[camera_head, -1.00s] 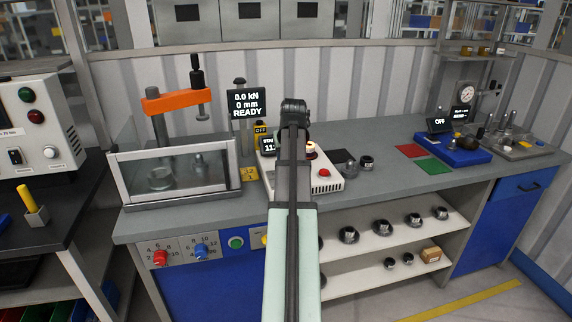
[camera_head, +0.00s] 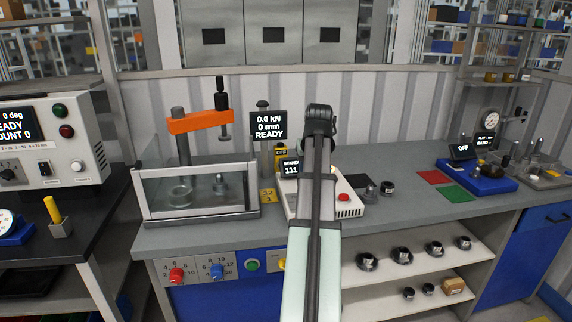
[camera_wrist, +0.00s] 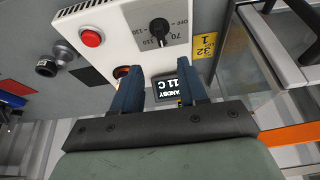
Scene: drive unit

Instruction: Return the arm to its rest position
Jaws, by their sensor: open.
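My arm (camera_head: 316,215) reaches up from the bottom of the head view over the bench, in front of the white heater box (camera_head: 349,206). My gripper is hidden behind the arm there. In the wrist view my gripper (camera_wrist: 160,88) has two blue fingers spread apart, with nothing visible held between them. The heater box also shows in the wrist view (camera_wrist: 128,18), beyond the fingers, with a red button, a black dial and a small display reading standby and about 111 C. I cannot tell the exact gap between fingers and box.
A press with an orange arm (camera_head: 199,122) and a clear guard (camera_head: 198,190) stands left of the heater. A display (camera_head: 268,126) is behind. Dark round parts (camera_head: 387,188) sit right of the heater. Red (camera_head: 433,177) and green (camera_head: 454,193) mats lie farther right.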

